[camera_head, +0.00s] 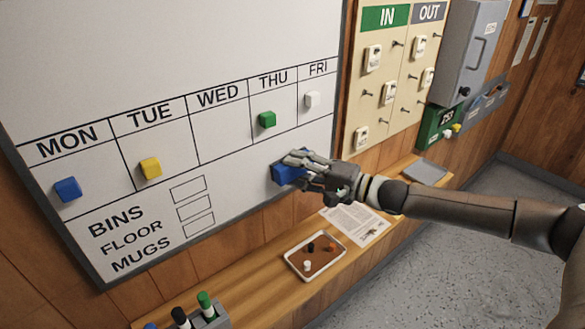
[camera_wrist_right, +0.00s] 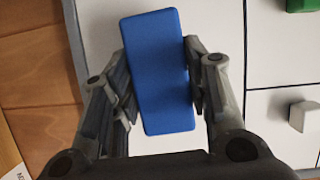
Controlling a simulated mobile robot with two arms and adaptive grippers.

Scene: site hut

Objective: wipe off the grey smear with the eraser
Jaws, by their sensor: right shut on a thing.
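The blue eraser (camera_head: 281,175) is at the lower right of the whiteboard (camera_head: 150,50), below the THU column. My right gripper (camera_head: 298,168) is shut on it, with one finger on each side, as the right wrist view also shows for the eraser (camera_wrist_right: 158,70) and the gripper (camera_wrist_right: 160,85). The eraser is at or very near the board; I cannot tell whether it touches. I see no grey smear on the visible board; the eraser and hand hide part of the surface. My left gripper is not in view.
Blue (camera_head: 68,189), yellow (camera_head: 150,168), green (camera_head: 267,119) and white (camera_head: 312,100) magnets sit on the board. Below, a wooden shelf (camera_head: 245,290) holds a small tray (camera_head: 290,265), a paper sheet (camera_head: 353,222) and a marker holder (camera_head: 212,317). A tag board (camera_head: 402,50) hangs at right.

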